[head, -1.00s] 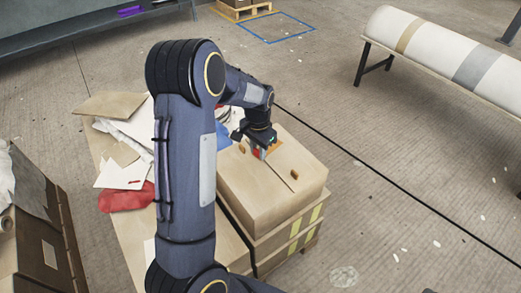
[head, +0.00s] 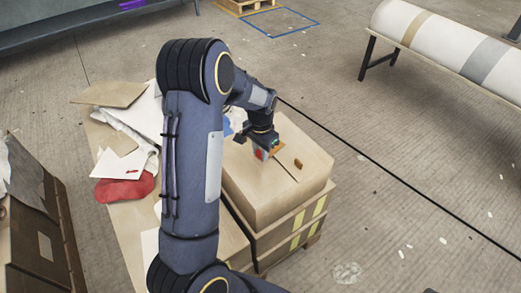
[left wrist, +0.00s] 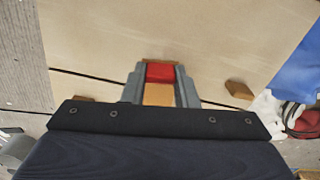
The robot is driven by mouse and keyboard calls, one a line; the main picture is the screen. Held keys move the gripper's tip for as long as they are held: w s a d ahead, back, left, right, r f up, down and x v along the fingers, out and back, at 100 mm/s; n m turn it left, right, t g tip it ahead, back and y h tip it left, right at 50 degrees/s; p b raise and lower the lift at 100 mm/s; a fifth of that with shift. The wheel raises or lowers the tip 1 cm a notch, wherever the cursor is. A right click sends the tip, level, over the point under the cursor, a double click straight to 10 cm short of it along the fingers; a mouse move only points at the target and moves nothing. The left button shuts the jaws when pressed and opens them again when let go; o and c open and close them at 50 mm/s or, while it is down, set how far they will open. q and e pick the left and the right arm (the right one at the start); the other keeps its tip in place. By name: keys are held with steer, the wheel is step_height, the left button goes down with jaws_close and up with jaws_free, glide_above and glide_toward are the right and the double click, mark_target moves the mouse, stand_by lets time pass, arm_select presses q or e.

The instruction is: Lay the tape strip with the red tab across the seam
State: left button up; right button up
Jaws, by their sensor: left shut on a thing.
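My left gripper (head: 264,152) is low over the top of the tan carton (head: 262,205). In the left wrist view its grey fingers (left wrist: 160,84) are shut on the red tab (left wrist: 160,72) of a tape strip. A tan-orange part of the strip (left wrist: 158,95) shows between the fingers. The seam (left wrist: 92,77) is a dark line across the carton top that passes behind the fingers. In the head view the seam (head: 288,172) runs out from below the gripper. I cannot tell whether the strip touches the carton. My right gripper is not in view.
A brown piece (head: 299,163) lies on the carton beside the seam; another (left wrist: 84,98) shows partly in the left wrist view. A table with paper sheets (head: 118,165) and a red bag (head: 125,188) is left. A roll on a stand (head: 450,45) is at right.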

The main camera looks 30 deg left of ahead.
arm_select(q)
steer(key=shift+f+b, duration=0.4)
steer(key=shift+f, duration=0.15)
stand_by(0.4)
steer(key=o, duration=1)
steer(key=shift+r+p, duration=0.35)
steer(key=shift+r, duration=3.55)
